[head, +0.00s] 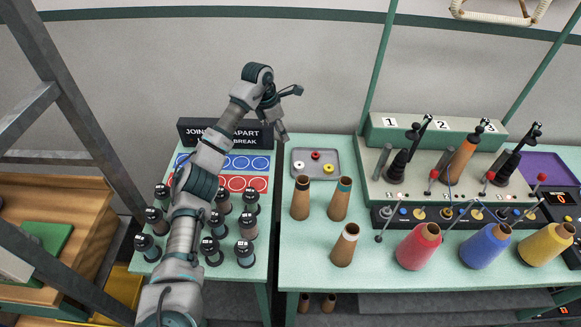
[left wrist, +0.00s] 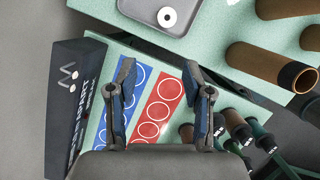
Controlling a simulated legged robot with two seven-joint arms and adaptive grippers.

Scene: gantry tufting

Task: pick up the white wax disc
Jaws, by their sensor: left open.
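The white wax disc (head: 299,165) lies in a grey tray (head: 328,173) on the bench, at the tray's left side. The disc also shows in the left wrist view (left wrist: 167,17), near the top edge, with a dark spot at its centre. My right gripper is not in view.
A red piece (head: 315,155) and a yellow piece (head: 328,169) share the tray. Brown cones (head: 340,199) stand in front of it. A black sign (head: 190,131) and blue and red circle strips (head: 244,183) lie left, with several dark-capped spools (head: 247,253).

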